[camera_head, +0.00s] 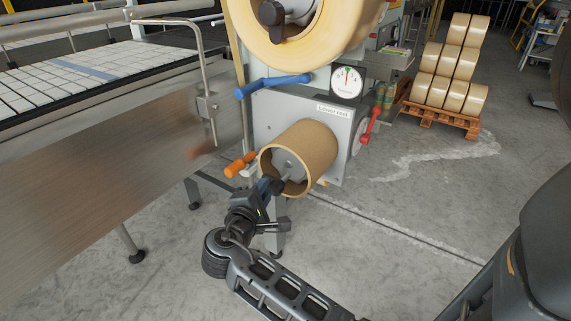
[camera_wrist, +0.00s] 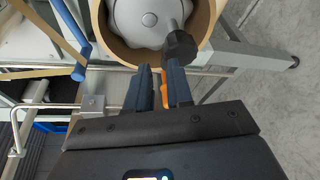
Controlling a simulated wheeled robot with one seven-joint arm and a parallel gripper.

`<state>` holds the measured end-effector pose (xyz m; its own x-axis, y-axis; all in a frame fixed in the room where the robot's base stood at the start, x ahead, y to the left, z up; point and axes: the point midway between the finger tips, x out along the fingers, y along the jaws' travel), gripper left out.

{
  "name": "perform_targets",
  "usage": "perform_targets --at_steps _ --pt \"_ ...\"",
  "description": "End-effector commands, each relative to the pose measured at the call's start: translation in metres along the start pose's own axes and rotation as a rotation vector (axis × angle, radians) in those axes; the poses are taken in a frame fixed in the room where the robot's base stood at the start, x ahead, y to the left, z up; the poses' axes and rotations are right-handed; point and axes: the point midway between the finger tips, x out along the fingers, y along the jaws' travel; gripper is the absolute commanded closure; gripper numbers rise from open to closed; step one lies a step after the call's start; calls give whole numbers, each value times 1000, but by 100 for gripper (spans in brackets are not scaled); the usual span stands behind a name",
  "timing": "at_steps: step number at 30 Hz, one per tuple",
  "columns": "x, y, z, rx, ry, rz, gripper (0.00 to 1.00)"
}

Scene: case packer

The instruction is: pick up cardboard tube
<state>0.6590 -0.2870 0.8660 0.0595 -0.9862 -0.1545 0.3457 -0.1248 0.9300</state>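The cardboard tube (camera_head: 312,148) is brown and hollow. It sits on its side over a grey hub on the machine's lower reel holder, its open end facing me. In the wrist view its rim (camera_wrist: 112,44) curves around the hub at the top. My gripper (camera_head: 272,186) is just in front of the tube's open end, near its lower left rim. In the wrist view, my two dark fingers (camera_wrist: 160,75) stand apart with a narrow gap and nothing held between them. Whether a fingertip touches the rim is hard to tell.
A dark knob (camera_wrist: 180,46) sticks out of the hub close to my fingertips. A blue handle (camera_head: 273,85), an orange handle (camera_head: 240,164) and a red handle (camera_head: 370,125) surround the tube. A large tape roll (camera_head: 262,45) hangs above. A conveyor (camera_head: 90,160) stands left.

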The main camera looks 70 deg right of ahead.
Motion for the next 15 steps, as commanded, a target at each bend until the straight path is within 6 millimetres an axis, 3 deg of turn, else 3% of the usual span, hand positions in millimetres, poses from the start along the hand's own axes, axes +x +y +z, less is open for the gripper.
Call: perform_targets --at_steps 1,6,9,15 --pt "6 20 2 -3 -64 12 79" --pt "15 59 13 -19 -241 32 79" --pt "16 73 17 -23 -303 36 79" --pt "31 80 26 -26 -339 36 79"
